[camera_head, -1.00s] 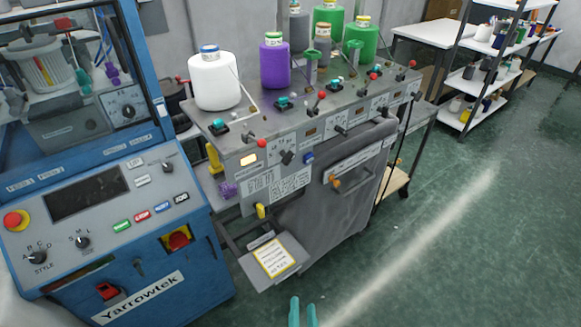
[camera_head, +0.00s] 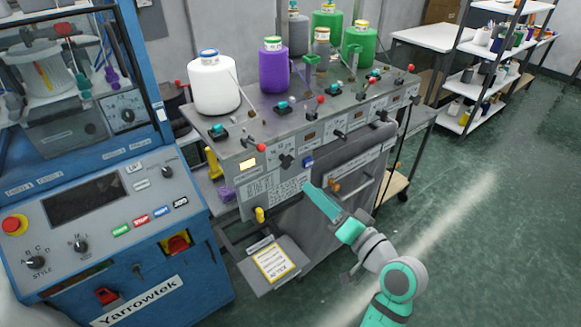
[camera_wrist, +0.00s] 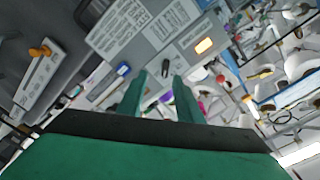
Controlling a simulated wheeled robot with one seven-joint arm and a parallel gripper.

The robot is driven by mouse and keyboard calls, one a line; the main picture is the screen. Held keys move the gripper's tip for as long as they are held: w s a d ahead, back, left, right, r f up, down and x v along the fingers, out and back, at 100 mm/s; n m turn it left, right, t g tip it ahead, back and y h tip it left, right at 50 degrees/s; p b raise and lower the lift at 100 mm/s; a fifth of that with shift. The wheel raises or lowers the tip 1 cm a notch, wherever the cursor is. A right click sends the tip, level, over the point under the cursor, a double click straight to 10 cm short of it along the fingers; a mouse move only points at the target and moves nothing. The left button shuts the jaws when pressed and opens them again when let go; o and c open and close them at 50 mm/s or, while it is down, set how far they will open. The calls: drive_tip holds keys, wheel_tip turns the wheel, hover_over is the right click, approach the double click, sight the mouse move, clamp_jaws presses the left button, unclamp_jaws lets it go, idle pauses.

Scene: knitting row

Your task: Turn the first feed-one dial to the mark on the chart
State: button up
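A black dial (camera_head: 287,159) sits on the grey front panel of the yarn stand, right of a lit yellow window (camera_head: 247,164). In the wrist view the dial (camera_wrist: 166,68) shows just beyond and between my fingertips, with a gap to it. My gripper (camera_head: 308,187) is below and right of the dial in the head view. The wrist view shows its two teal fingers (camera_wrist: 160,75) apart with nothing between them. Printed sheets (camera_head: 290,187) are on the panel below the dial. A yellow-bordered card (camera_head: 275,263) lies on a lower tray. Its writing is too small to read.
Small levers with red knobs (camera_head: 261,148) stick out along the panel's top edge. A blue switch (camera_head: 308,162) is right of the dial. Yarn cones (camera_head: 214,90) stand on top. A blue machine (camera_head: 110,230) is on the left. Floor at the right is clear.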

sight(290, 165)
drive_tip(key=shift+n+y, duration=0.3)
drive_tip(key=x, duration=0.7)
drive_tip(key=r+x, duration=0.1)
drive_tip(key=x, duration=0.2)
drive_tip(key=shift+w+a+r, duration=0.15)
drive_tip(key=shift+w+a, duration=0.05)
clamp_jaws()
